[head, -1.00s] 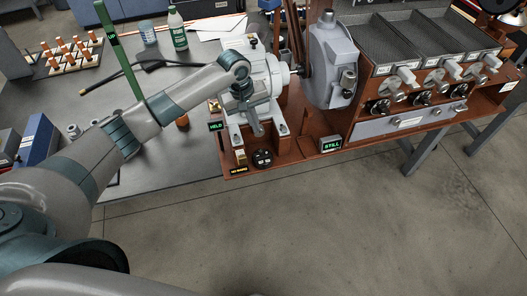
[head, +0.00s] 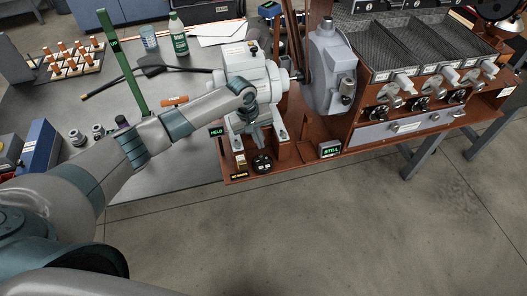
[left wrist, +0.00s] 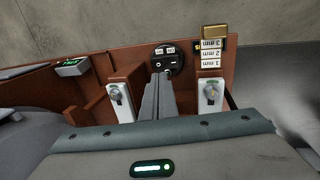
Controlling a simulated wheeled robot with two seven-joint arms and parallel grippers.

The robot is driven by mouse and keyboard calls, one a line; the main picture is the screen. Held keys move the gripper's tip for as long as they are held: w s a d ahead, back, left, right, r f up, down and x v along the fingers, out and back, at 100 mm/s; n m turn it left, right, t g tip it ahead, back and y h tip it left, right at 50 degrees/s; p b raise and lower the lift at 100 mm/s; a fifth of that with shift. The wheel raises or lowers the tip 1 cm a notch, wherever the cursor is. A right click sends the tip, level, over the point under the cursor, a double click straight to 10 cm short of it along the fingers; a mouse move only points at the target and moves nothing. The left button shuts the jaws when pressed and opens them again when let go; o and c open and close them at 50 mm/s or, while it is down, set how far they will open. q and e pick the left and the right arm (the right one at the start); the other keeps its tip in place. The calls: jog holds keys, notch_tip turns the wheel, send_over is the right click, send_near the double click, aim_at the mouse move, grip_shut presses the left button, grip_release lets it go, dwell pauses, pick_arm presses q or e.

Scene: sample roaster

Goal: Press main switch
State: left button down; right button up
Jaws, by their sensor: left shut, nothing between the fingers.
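A round black switch plate (head: 262,163) with two small buttons sits at the front edge of the red-brown machine base. It also shows in the left wrist view (left wrist: 168,60), just beyond my fingertips. I take it to be the main switch. My left gripper (head: 260,147) is shut and empty, its fingers pointing down toward the plate. In the left wrist view the closed fingers (left wrist: 161,80) overlap the lower edge of the plate. I cannot tell whether they touch it. My right gripper is not in view.
A grey motor housing (head: 245,72) stands behind the gripper. Signs reading HELD (head: 216,132) and STILL (head: 330,149) flank it. The roaster trays (head: 440,45) are at right. The floor in front is clear.

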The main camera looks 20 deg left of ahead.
aim_at(265, 159)
pick_arm(q)
jog(key=p+x, duration=0.1)
jog(key=x, duration=0.5)
jog(key=shift+f, duration=0.1)
jog(key=shift+d+f, duration=0.15)
jog(key=shift+f, duration=0.55)
jog(key=shift+w, duration=0.1)
jog(key=shift+d+f+g+y, duration=0.2)
jog(key=shift+f+g+y, duration=0.1)
jog(key=shift+y, duration=0.1)
jog(key=shift+a, duration=0.15)
